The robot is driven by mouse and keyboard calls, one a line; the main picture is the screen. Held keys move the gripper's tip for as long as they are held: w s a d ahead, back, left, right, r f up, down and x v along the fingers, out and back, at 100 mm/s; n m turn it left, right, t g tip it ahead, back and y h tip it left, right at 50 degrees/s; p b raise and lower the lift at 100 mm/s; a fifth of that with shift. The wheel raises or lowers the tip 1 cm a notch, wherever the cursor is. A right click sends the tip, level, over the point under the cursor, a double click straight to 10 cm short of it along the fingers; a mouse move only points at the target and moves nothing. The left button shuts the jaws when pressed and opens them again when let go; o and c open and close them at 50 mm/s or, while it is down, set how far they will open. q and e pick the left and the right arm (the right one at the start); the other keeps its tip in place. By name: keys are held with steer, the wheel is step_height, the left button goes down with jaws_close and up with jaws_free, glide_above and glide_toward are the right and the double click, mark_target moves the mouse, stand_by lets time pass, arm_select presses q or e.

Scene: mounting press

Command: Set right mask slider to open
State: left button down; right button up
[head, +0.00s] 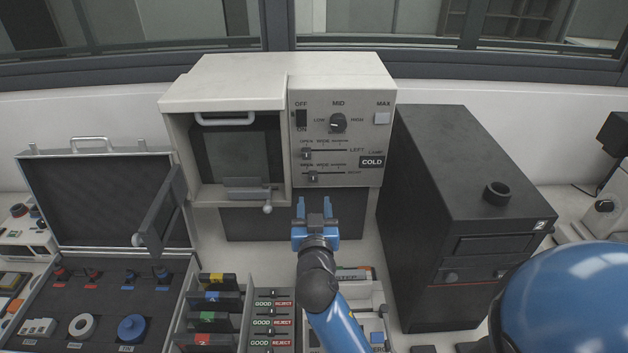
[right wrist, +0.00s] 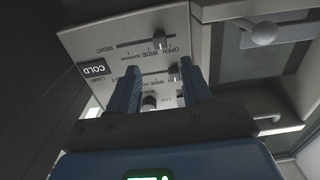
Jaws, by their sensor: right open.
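The right mask slider (head: 313,177) is the lower slider on the cream press panel, its slot labelled RIGHT. Its small dark knob stands a little right of the slot's left end, near the OPEN and WIDE labels. The right wrist view shows the panel upside down, with the right slider knob (right wrist: 159,36) beyond my fingertips. My right gripper (head: 314,206) is open and empty, below and in front of the slider. In the right wrist view, the gripper (right wrist: 160,68) has both fingers apart, touching no knob that I can see. My left gripper is out of view.
The left mask slider (head: 307,154) sits just above, at its OPEN end. A rotary knob (head: 338,122) and COLD lamp (head: 372,162) share the panel. A ball-ended lever (head: 267,209) is close left. A black tower (head: 450,200) stands right; an open case (head: 100,203) lies left.

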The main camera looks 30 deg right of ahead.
mark_target(313, 179)
steer(key=p+x, duration=0.2)
steer(key=x, duration=0.5)
steer(key=shift+w+d+p, duration=0.2)
steer(key=shift+w+p, duration=0.1)
steer(key=shift+w+d, duration=0.25)
steer(key=shift+w, duration=0.4)
jaws_close()
